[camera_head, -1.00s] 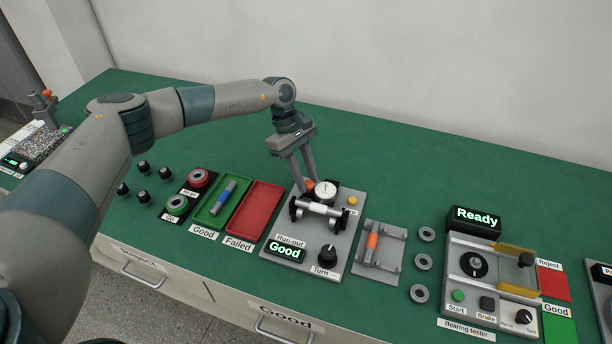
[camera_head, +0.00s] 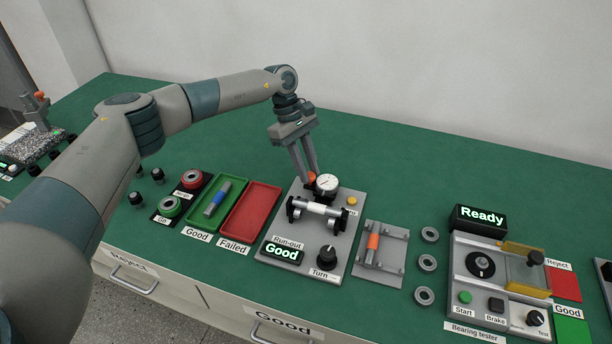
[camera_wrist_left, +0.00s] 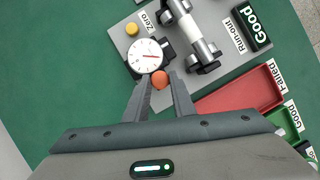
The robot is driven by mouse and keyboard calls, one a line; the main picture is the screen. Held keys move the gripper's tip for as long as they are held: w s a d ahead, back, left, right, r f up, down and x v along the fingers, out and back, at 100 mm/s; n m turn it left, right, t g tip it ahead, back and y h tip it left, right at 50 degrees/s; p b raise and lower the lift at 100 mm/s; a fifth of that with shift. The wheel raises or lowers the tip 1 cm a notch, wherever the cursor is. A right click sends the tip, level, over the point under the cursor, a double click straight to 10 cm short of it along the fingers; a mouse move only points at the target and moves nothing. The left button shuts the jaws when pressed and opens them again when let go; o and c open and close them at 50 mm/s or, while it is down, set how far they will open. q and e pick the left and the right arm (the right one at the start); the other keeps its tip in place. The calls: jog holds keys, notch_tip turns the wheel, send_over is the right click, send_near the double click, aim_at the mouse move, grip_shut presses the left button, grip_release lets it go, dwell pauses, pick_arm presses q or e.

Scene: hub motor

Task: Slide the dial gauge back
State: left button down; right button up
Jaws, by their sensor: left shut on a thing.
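The dial gauge (camera_head: 326,183) has a round white face and stands at the back of the grey run-out fixture (camera_head: 335,262), just behind a silver shaft (camera_head: 318,208) resting on black supports. My left gripper (camera_head: 312,176) is shut on the gauge's orange knob, and its fingers come down from behind. In the left wrist view the gauge (camera_wrist_left: 146,56) is just beyond the fingertips, and the orange knob (camera_wrist_left: 159,80) sits between the fingers (camera_wrist_left: 160,84). The shaft (camera_wrist_left: 190,35) lies beside the gauge there. The fixture display reads "Good" (camera_head: 283,250). My right gripper is not in view.
A yellow Zero button (camera_head: 351,200) is right of the gauge. A red tray (camera_head: 251,212) and a green tray (camera_head: 218,200) with a blue-banded shaft stand left. A grey stand (camera_head: 381,255) with an orange-banded shaft and a bearing tester (camera_head: 500,278) are right. The green bench behind is clear.

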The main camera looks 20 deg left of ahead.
pick_arm(q)
jog(key=shift+w+r, duration=0.15)
jog(key=shift+w, duration=0.05)
jog(key=c, duration=1.5)
grip_release()
jog(key=shift+w, duration=0.15)
